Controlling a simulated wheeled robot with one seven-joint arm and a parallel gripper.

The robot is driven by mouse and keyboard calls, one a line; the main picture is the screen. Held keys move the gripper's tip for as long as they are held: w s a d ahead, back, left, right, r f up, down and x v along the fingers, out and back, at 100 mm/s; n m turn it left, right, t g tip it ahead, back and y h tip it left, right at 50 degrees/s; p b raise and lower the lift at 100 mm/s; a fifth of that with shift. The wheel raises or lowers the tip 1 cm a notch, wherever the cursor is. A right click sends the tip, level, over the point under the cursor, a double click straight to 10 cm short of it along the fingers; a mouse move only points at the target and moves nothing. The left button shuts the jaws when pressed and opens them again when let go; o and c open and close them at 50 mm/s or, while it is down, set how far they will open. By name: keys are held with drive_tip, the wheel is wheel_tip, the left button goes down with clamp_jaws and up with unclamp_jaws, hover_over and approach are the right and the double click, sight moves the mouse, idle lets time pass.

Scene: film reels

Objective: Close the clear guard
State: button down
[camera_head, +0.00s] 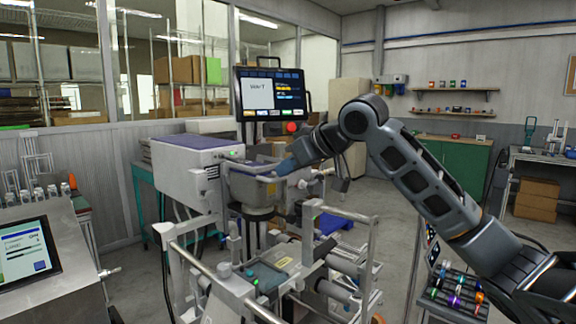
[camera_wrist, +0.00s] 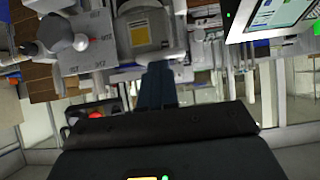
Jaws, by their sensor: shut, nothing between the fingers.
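A machine with a purple-white housing (camera_head: 187,160) stands at the centre left. At its front is a pale, partly see-through hood (camera_head: 250,187), which looks like the clear guard. I cannot tell how far open it is. My gripper (camera_head: 285,168) reaches in from the right, with its blue fingers at the hood's upper right. I cannot tell whether they touch it. In the wrist view my gripper (camera_wrist: 157,84) is shut and empty, its blue fingers pointing at a grey part with a yellow label (camera_wrist: 140,33). My wrist hides some of the machine.
A screen (camera_head: 272,93) with a red button (camera_head: 291,127) stands just behind my gripper. A metal frame with rollers (camera_head: 270,275) fills the space below. A panel with a display (camera_head: 25,250) is at the left. Open floor shows at the right, before a green cabinet (camera_head: 455,160).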

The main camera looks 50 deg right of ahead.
wheel_tip(320, 180, down, 14)
drive_tip(key=b, duration=0.7)
drive_tip(key=shift+r, duration=0.25)
drive_tip(key=shift+a+r, duration=0.1)
